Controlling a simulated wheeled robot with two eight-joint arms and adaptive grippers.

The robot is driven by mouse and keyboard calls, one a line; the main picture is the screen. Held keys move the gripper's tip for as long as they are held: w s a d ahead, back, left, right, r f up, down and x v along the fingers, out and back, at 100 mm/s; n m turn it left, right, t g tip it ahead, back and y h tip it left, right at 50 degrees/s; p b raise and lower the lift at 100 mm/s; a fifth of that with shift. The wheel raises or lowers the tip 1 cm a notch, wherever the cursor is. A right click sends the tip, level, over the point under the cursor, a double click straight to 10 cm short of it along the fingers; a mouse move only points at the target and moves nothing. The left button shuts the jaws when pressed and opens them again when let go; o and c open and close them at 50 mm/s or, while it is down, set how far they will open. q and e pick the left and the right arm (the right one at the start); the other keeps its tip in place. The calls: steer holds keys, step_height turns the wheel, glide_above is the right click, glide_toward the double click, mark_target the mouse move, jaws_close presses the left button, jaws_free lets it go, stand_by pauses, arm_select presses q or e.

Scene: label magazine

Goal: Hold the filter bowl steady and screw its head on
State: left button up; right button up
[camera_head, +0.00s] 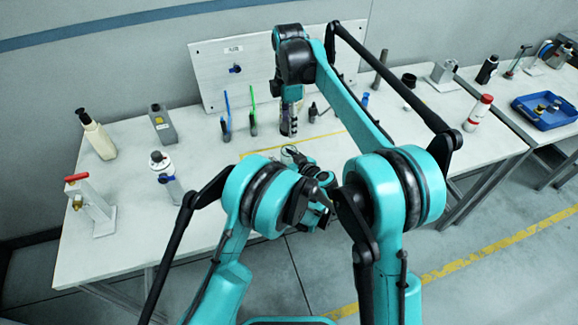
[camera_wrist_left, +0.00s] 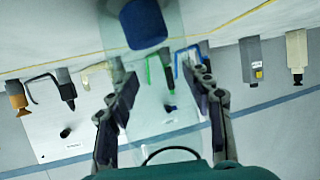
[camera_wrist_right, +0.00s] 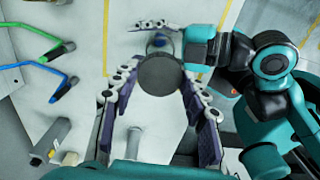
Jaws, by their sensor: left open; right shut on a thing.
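My right gripper (camera_head: 289,118) points down above the table's front part. In the right wrist view it is shut on a dark round part (camera_wrist_right: 160,74), which I take as the filter head. My left gripper (camera_head: 293,153) is lower, near the table's front edge, and open. In the left wrist view its fingers stand apart on both sides of a clear, see-through body, likely the filter bowl (camera_wrist_left: 158,95), with a blue part (camera_wrist_left: 143,24) at its upper end. I cannot tell whether the fingers touch it. The right wrist view shows a blue part (camera_wrist_right: 159,42) by the left gripper, beyond the head.
A white panel (camera_head: 215,75) stands at the back. Blue and green hooked tools (camera_head: 252,110) stand near the grippers. A red-capped bottle (camera_head: 478,113) and blue tray (camera_head: 545,110) are at right.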

arm_select(q)
jaws_close()
arm_select(e)
steer(key=shift+f, duration=0.1)
steer(key=shift+f, duration=2.4)
steer(key=shift+f, duration=0.1)
steer(key=shift+f, duration=0.75)
steer(key=shift+f, duration=0.6)
